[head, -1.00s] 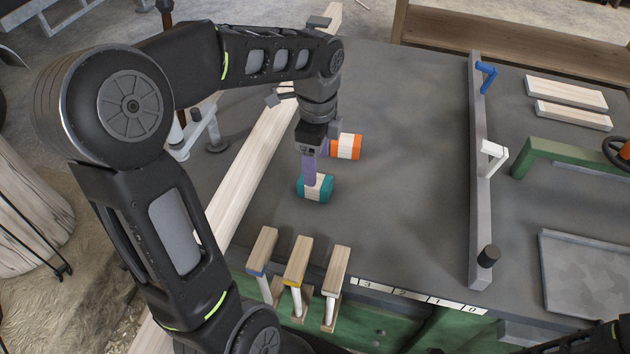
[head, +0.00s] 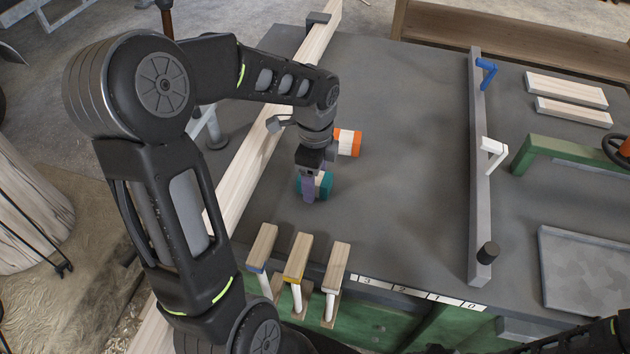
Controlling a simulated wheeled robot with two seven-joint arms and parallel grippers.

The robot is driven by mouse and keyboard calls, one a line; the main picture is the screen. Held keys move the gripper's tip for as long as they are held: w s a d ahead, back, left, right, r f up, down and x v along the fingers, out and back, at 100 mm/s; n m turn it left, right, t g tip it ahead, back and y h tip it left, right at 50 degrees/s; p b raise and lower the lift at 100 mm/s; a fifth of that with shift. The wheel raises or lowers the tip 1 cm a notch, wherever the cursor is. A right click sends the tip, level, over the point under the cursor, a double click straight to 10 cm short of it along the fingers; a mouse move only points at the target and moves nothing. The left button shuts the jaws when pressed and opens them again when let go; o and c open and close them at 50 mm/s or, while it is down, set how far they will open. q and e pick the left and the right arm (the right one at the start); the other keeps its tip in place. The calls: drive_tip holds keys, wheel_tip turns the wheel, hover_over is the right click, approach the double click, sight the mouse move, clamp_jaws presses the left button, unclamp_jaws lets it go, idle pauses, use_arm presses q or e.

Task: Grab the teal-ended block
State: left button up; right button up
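The teal-ended block (head: 327,184) is a short pale wooden piece with teal ends, lying on the dark grey table. My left gripper (head: 309,192) points down right at this block, and its purple finger covers part of the block's middle and left side. Only one finger shows clearly, so I cannot tell how far apart the fingers are or whether they touch the block. An orange-ended block (head: 348,142) lies just behind it. My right gripper is not in view; part of my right arm shows at the bottom right corner.
A long wooden beam (head: 245,185) runs along the table's left side. Several small wooden blocks on handles (head: 299,257) stand at the front edge. A grey rail (head: 479,200) with blue and white levers crosses the right side. The table's middle is clear.

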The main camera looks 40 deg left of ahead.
use_arm(q)
drive_tip(key=shift+f, duration=0.35)
idle(0.3)
clamp_jaws()
idle(0.6)
drive_tip(key=shift+r, duration=0.1)
wheel_tip(320, 180, up, 10)
drive_tip(key=shift+f, duration=0.1)
idle(0.4)
idle(0.4)
